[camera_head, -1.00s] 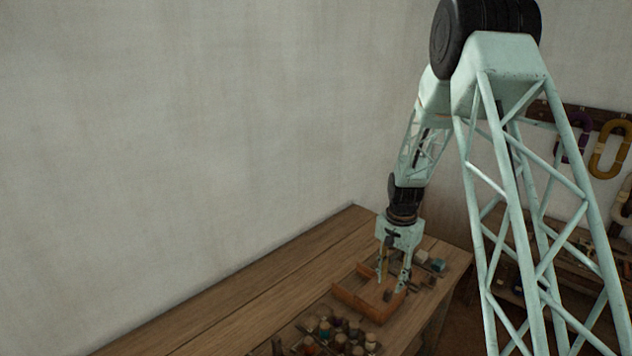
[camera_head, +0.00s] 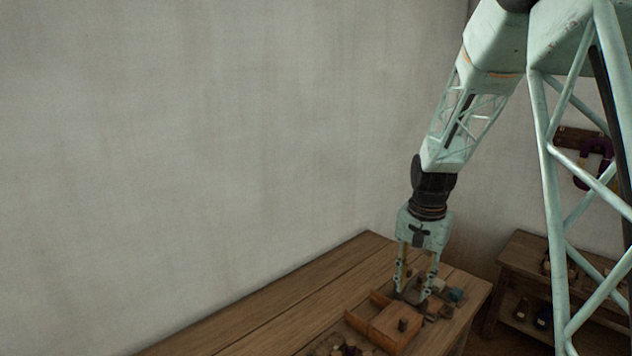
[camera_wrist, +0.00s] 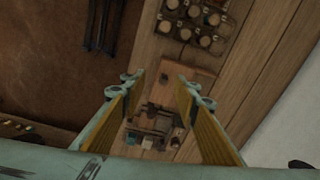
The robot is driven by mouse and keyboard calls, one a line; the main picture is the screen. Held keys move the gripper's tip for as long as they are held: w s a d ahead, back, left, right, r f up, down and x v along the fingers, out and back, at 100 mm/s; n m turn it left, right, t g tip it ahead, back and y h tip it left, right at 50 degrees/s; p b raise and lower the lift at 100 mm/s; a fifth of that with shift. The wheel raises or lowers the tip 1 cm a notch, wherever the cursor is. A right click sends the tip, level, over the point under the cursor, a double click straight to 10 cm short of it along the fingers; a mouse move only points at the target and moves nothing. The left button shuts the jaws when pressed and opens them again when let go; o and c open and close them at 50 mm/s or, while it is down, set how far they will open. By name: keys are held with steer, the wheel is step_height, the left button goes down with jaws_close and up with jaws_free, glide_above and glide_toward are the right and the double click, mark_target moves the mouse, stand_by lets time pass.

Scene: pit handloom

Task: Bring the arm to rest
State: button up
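My gripper (camera_head: 413,291) hangs fingers-down over the right end of the wooden table (camera_head: 250,310) in the head view. In the wrist view its two yellow-padded fingers (camera_wrist: 160,88) stand apart with nothing between them. Below and beside it is a wooden box (camera_head: 395,330) with a small dark knob on top and an open part at its left. The box also shows beyond the fingertips in the wrist view (camera_wrist: 175,72). Whether the fingers touch anything on the table cannot be told.
Several small items, among them a teal block (camera_head: 456,295), lie by the box. A rack of bobbins (camera_wrist: 195,22) is on the table. A low shelf (camera_head: 520,262) stands at the right. The pale wall (camera_head: 200,150) rises behind the table; the table's left part is clear.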

steer(key=s+a+r+n+t+b, duration=0.1)
steer(key=s+a+r+n+b, duration=0.1)
steer(key=s+r, duration=0.7)
steer(key=s+a+r+n+t+b, duration=0.1)
steer(key=s+r+n+b, duration=0.1)
steer(key=s+r, duration=0.75)
steer(key=s+a+f+n+b, duration=0.1)
steer(key=s+b, duration=0.1)
steer(key=s, duration=1.1)
steer(key=s+a+f+n+t+b, duration=0.1)
steer(key=s+n+b, duration=0.1)
steer(key=s, duration=1.1)
steer(key=shift+s+a+f, duration=0.15)
steer(key=shift+s+f, duration=0.05)
steer(key=shift+s, duration=0.05)
steer(key=shift+o, duration=0.4)
steer(key=shift+w, duration=0.1)
stand_by(1.6)
